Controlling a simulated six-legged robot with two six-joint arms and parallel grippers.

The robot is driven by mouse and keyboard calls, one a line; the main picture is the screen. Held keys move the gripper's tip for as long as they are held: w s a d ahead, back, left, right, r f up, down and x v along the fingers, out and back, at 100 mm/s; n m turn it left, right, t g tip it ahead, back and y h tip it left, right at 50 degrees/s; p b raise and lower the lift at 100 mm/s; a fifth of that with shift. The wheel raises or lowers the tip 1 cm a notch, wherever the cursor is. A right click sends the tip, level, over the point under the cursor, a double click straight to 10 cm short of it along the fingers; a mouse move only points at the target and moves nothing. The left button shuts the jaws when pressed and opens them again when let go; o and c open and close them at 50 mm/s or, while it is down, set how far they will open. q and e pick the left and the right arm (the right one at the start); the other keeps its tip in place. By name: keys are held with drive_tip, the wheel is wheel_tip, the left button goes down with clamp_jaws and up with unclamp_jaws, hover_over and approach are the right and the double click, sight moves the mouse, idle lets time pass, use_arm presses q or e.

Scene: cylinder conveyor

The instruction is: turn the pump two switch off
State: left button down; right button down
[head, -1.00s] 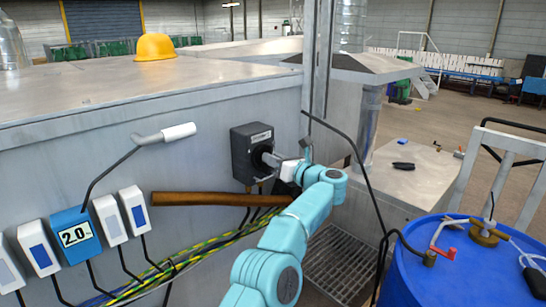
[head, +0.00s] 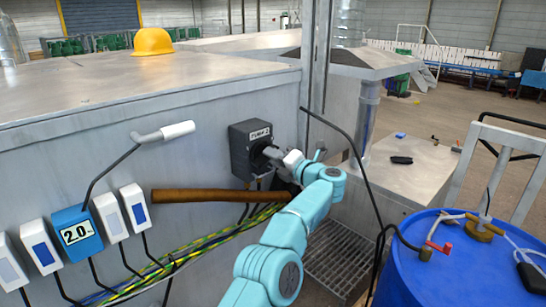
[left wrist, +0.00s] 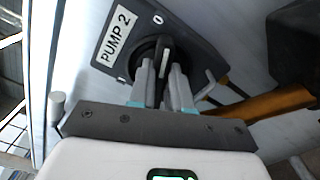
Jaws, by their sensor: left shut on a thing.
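The pump two switch (head: 240,147) is a dark box with a rotary knob on the grey cabinet wall. Its white PUMP 2 label (left wrist: 112,47) and a 0 mark show in the left wrist view. The black knob (left wrist: 165,50), with a pale line, points roughly up toward the 0 mark. My left gripper (left wrist: 163,88) is shut on the knob, with a grey finger on each side of it. In the head view, my left gripper (head: 278,156) meets the switch from the right; its fingers partly hide the knob. My right gripper is not in view.
A brown bar (head: 200,195) and striped cables (head: 215,238) run below the switch. A blue barrel (head: 400,265) is at lower right. A yellow helmet (head: 152,42) sits on the cabinet top.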

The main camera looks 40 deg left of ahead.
use_arm(q)
drive_tip(key=shift+w+f+m, duration=0.1)
drive_tip(key=shift+f+m, duration=0.05)
drive_tip(key=shift+m, duration=1)
drive_tip(key=shift+f+m, duration=0.1)
drive_tip(key=shift+m, duration=1.05)
drive_tip(key=c, duration=1.1)
unclamp_jaws()
drive_tip(key=shift+d, duration=0.1)
drive_tip(key=shift+o, duration=0.2)
drive_tip(key=s+d+b, duration=0.1)
drive_tip(key=d+b, duration=0.5)
drive_tip(key=d, duration=1)
drive_tip(key=shift+s+d, duration=0.15)
drive_tip(key=shift+s, duration=0.05)
